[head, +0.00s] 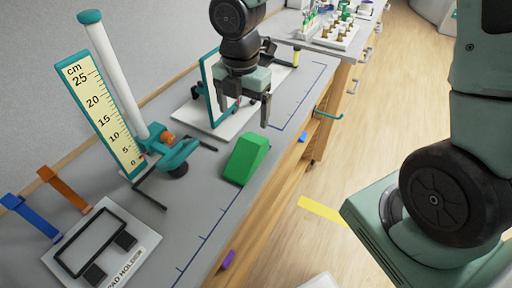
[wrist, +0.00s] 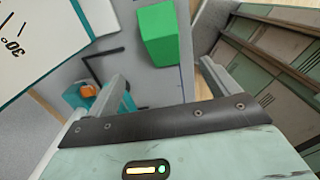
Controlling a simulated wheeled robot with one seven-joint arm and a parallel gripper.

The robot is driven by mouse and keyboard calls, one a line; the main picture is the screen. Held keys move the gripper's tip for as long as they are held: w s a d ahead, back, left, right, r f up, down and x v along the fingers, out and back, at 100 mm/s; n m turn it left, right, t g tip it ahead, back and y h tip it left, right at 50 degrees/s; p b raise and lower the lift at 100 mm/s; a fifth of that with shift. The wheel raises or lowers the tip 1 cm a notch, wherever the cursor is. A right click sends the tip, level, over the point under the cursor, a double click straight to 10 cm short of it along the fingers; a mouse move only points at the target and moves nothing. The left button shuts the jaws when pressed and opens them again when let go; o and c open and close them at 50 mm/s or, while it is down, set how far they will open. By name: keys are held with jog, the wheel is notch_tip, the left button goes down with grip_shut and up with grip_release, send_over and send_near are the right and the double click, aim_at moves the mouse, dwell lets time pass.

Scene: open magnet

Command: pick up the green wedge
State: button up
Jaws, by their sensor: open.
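The green wedge (head: 246,158) lies on the grey bench top near its front edge, in the middle of the head view. It also shows in the wrist view (wrist: 158,34), at the top centre, beyond and between the two fingers. My gripper (head: 253,112) is open and empty. It hangs above the bench, a little behind the wedge in the head view, and does not touch it. In the wrist view my gripper's fingers (wrist: 165,78) stand apart, with the wedge clear of both.
A height gauge with a cm scale (head: 103,111) and teal clamp base (head: 178,155) stands left of the wedge. A white board with a teal frame (head: 207,90) is behind my gripper. A pad holder (head: 135,250) lies front left. Bench right of the wedge drops to floor.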

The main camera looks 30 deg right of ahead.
aim_at(248, 154)
notch_tip(248, 154, down, 10)
jog(key=shift+s+f, duration=0.1)
jog(key=shift+f, duration=0.15)
jog(key=shift+d+f, duration=0.15)
jog(key=shift+f, duration=1.2)
jog(key=shift+d+f, duration=0.15)
jog(key=shift+f, duration=1.2)
jog(key=c, duration=1.1)
jog(key=shift+r, duration=0.15)
